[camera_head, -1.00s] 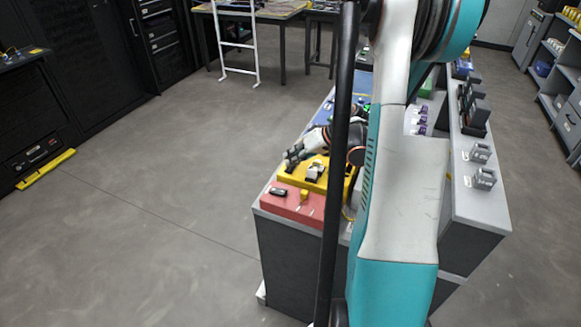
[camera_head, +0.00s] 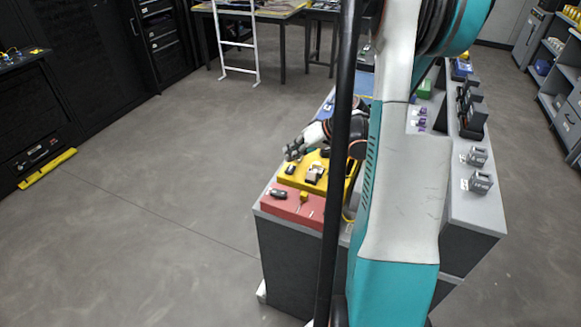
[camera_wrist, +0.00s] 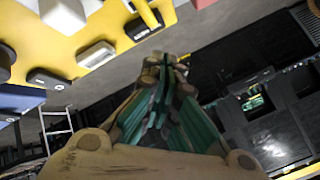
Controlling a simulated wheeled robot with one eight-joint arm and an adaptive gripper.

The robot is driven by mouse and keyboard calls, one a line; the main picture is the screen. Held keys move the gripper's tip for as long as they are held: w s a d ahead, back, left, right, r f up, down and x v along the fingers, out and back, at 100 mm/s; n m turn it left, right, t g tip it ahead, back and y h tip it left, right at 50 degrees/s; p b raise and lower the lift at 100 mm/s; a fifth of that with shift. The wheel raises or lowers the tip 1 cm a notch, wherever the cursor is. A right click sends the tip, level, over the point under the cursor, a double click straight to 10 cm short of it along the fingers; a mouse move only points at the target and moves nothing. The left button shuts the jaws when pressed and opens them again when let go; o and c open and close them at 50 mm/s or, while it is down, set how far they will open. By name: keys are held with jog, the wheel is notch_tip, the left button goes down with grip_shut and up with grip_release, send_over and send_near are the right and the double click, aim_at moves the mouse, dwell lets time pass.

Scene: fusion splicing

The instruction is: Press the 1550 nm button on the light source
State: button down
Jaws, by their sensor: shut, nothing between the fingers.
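My gripper (camera_head: 294,150) is shut and empty, above the left edge of the yellow mat (camera_head: 328,186). In the wrist view its teal-lined fingers (camera_wrist: 165,65) are together, with their tips close to the mat's edge. Several small devices lie on the mat, among them a dark one (camera_head: 290,169) and a grey-white one (camera_head: 315,173). The wrist view shows a whitish device (camera_wrist: 95,54) and a dark one (camera_wrist: 143,25) near the fingertips. I cannot tell which device is the light source, and no 1550 nm label is readable.
A red mat (camera_head: 285,204) with a black device (camera_head: 278,193) lies at the bench's near end. My column and arm hide the bench's middle.

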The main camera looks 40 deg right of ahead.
aim_at(292, 166)
jog(key=shift+r+p, duration=1.05)
jog(key=shift+r, duration=0.85)
